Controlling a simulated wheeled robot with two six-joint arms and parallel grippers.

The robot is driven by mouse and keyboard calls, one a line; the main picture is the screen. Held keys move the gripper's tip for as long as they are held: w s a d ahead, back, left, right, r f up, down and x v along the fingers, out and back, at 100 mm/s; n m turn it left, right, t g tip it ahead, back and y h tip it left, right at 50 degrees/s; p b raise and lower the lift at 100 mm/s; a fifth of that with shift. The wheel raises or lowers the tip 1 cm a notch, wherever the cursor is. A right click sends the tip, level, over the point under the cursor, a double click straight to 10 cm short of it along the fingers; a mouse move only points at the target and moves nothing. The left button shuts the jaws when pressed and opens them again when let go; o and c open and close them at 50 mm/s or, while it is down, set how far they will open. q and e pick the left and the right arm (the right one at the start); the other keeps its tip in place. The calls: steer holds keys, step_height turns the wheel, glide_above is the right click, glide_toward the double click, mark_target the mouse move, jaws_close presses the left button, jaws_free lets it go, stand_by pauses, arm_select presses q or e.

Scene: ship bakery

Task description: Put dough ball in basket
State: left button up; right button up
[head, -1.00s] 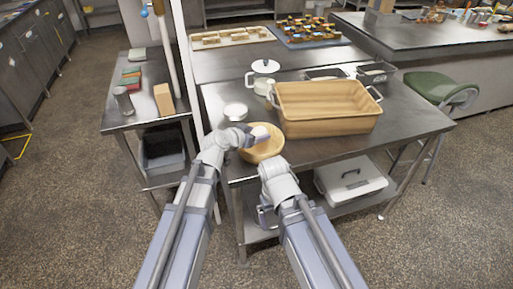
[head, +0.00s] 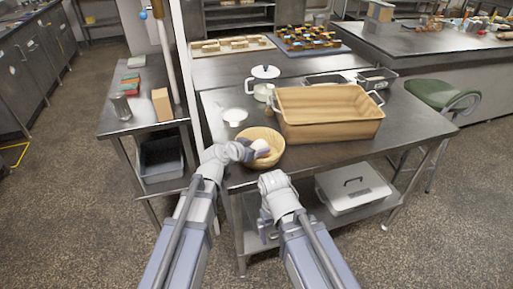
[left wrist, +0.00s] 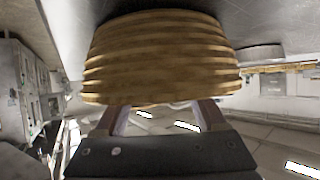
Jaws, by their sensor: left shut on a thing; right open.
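A round, ribbed tan basket (head: 276,137) stands near the front left of the steel table. Its ribbed side fills the upper middle of the left wrist view (left wrist: 160,55). A pale dough ball (head: 261,146) is at my left gripper (head: 250,152), which is shut on it. In the head view the ball overlaps the basket's opening; I cannot tell whether it touches the inside. In the left wrist view the basket hides my fingertips and the ball. My right gripper (head: 266,220) is low by the table's front edge, mostly hidden by its own wrist, open and apart from the basket.
A large tan rectangular tub (head: 330,131) stands right of the basket. A small white dish (head: 235,115) and a white lidded pot (head: 264,80) are behind it. A lidded box (head: 352,190) is on the lower shelf. The table's right front is clear.

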arm_select(q)
steer(key=shift+f, duration=0.35)
arm_select(e)
steer(key=shift+f, duration=0.35)
arm_select(q)
steer(key=o, duration=1.4)
steer(key=shift+r, duration=0.2)
arm_select(e)
steer(key=shift+r, duration=0.2)
